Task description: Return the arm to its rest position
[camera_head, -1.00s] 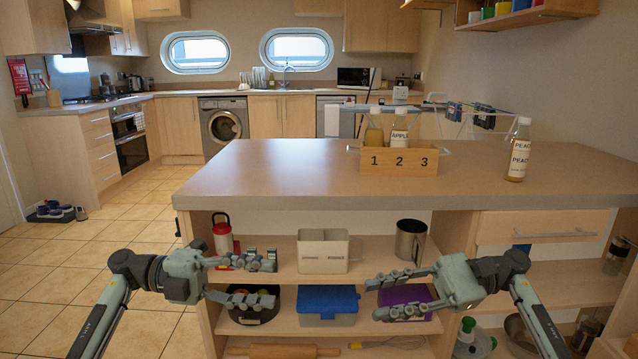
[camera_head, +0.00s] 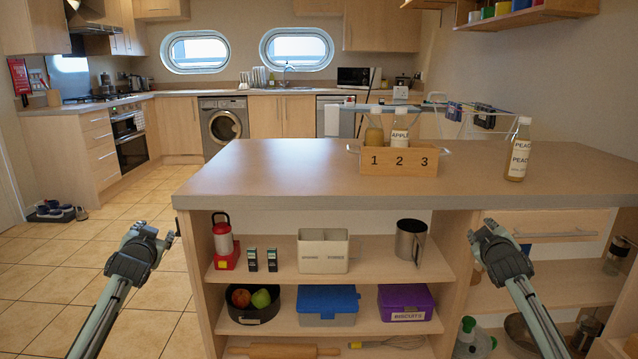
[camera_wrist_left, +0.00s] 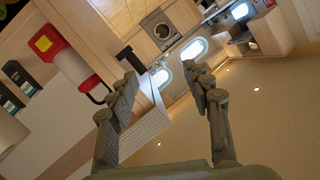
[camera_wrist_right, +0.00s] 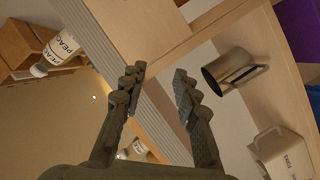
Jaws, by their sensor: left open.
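My left arm comes in from the left in the head view, and its gripper (camera_head: 150,236) is out beside the island's left end. In the left wrist view its two fingers (camera_wrist_left: 163,82) stand apart with nothing between them. My right arm comes in from the right, and its gripper (camera_head: 486,236) is in front of the island's right part, below the counter edge. In the right wrist view its fingers (camera_wrist_right: 158,76) are apart and empty. The head view shows both grippers foreshortened, with their fingers hard to make out.
The island counter (camera_head: 270,175) holds a numbered crate (camera_head: 398,168) with bottles and a separate peach bottle (camera_head: 519,150). Shelves below hold a red lantern (camera_head: 223,242), a metal mug (camera_head: 410,240), a blue box (camera_head: 327,300) and a purple box (camera_head: 405,298).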

